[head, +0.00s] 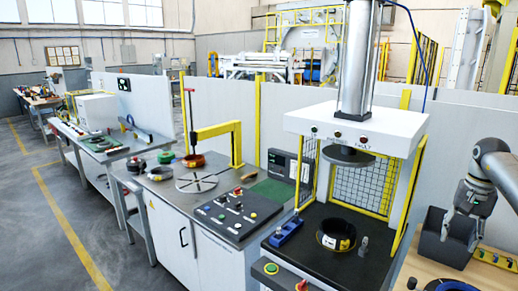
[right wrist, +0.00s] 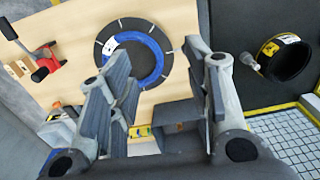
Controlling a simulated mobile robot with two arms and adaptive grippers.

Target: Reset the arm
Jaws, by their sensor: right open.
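My right gripper (head: 459,236) hangs at the right edge of the head view, in front of a dark grey bin (head: 432,252). In the right wrist view its two fingers (right wrist: 160,75) stand wide apart with nothing between them. A black coil with a yellow label (head: 337,236) lies on the black press bed, left of the gripper and apart from it. The same coil (right wrist: 287,57) shows at the right of the right wrist view. A blue ring on a round black disc (right wrist: 140,55) lies on the wooden table beyond the fingers. My left gripper is not in view.
The press (head: 356,122) with its white crosshead stands over the bed. A grey bench (head: 165,195) with a yellow jib arm (head: 215,130) and control panel stands left.

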